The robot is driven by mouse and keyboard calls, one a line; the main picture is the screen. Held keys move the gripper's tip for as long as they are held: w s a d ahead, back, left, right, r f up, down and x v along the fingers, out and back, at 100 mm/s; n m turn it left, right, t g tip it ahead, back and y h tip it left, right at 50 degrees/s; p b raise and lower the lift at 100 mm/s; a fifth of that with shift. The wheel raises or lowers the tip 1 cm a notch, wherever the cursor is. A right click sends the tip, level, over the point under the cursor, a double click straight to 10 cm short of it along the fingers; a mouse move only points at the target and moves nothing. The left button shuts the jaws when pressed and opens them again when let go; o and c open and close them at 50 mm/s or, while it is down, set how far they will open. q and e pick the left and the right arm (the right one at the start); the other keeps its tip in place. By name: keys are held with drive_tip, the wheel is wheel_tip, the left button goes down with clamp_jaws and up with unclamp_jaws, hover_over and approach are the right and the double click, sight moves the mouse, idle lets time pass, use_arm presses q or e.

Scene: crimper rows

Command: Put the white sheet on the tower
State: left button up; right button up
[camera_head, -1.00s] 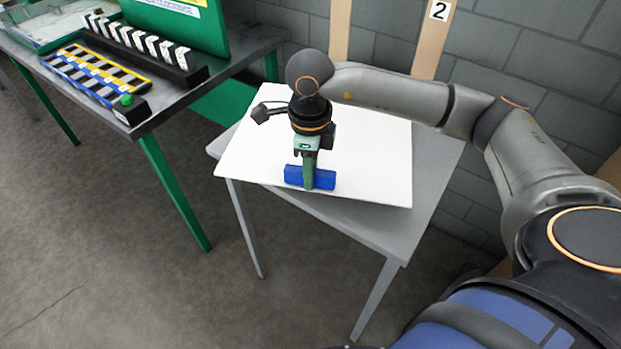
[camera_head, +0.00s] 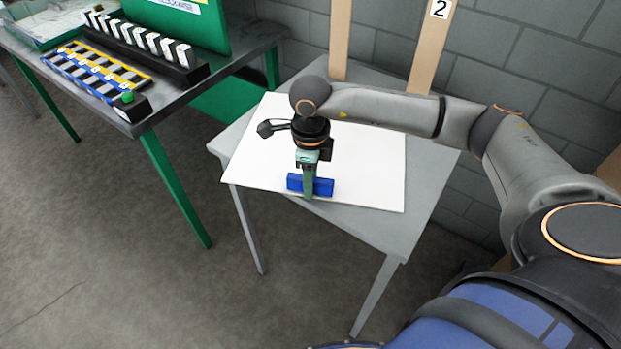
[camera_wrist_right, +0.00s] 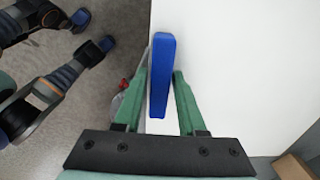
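The white sheet (camera_head: 375,172) is a flat, light board with a blue handle (camera_head: 322,187) near its front edge. It lies level over a grey stand (camera_head: 370,228) with slanted legs; I cannot tell whether it touches the top. Its front left part reaches past the stand's edge. My right gripper (camera_head: 308,188) points down with its green fingers around the handle. In the right wrist view the handle (camera_wrist_right: 162,75) is between the fingers, and the sheet (camera_wrist_right: 240,75) spreads to the right. No other tower is clear. My left gripper is not seen.
A dark workbench (camera_head: 215,85) with green legs stands at the left. It bears a yellow and blue rack (camera_head: 95,72) and a row of white blocks (camera_head: 150,42). A grey block wall with wooden planks (camera_head: 433,45) and a "2" label is behind the stand. Floor in front is clear.

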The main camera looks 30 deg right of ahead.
drive_tip(key=shift+o, duration=1.2)
drive_tip(key=shift+r, duration=0.1)
